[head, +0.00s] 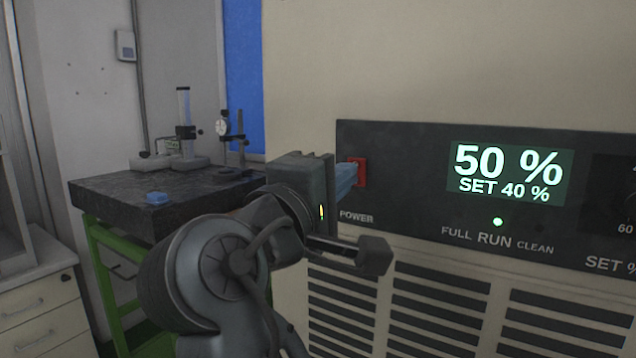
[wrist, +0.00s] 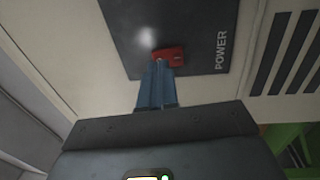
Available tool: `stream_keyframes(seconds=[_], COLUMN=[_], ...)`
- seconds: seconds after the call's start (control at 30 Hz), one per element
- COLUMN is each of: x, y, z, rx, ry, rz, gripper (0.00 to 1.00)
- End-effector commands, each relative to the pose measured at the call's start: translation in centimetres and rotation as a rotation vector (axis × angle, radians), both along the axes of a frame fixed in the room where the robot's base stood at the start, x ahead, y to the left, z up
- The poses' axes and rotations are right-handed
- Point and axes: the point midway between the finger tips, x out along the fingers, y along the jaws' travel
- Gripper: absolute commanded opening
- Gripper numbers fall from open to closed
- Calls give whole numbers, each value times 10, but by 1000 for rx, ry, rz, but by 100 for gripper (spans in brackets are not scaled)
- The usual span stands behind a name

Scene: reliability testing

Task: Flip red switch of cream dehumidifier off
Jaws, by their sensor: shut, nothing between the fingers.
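The cream dehumidifier (head: 300,85) fills the right of the head view, with a dark control panel (head: 400,150) across its front. The red switch (head: 361,171) sits at the panel's left end, above the word POWER. In the wrist view the red switch (wrist: 170,54) is just beyond my fingertips. My gripper (head: 347,176) has blue fingers, shut and empty, pointing at the switch. The fingers (wrist: 158,68) reach the switch's edge in the wrist view and partly cover it. I cannot tell whether they touch it, nor which way the rocker is tilted. The display is lit, reading 50 % and SET 40 %.
A green light (head: 497,222) glows below the display. Vent slots (head: 440,300) lie under the panel. A drawer cabinet (head: 40,305) stands at lower left.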

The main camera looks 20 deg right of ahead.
Motion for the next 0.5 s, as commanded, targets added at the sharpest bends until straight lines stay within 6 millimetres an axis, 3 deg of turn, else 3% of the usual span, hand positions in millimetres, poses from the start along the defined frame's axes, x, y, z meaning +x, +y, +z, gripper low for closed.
stream_keyframes(seconds=[0.2, 0.5], x=[11, 13], y=[-15, -17], z=[3, 2], rx=[-1, 0], ry=[1, 0], rz=[0, 1], gripper=[0, 0])
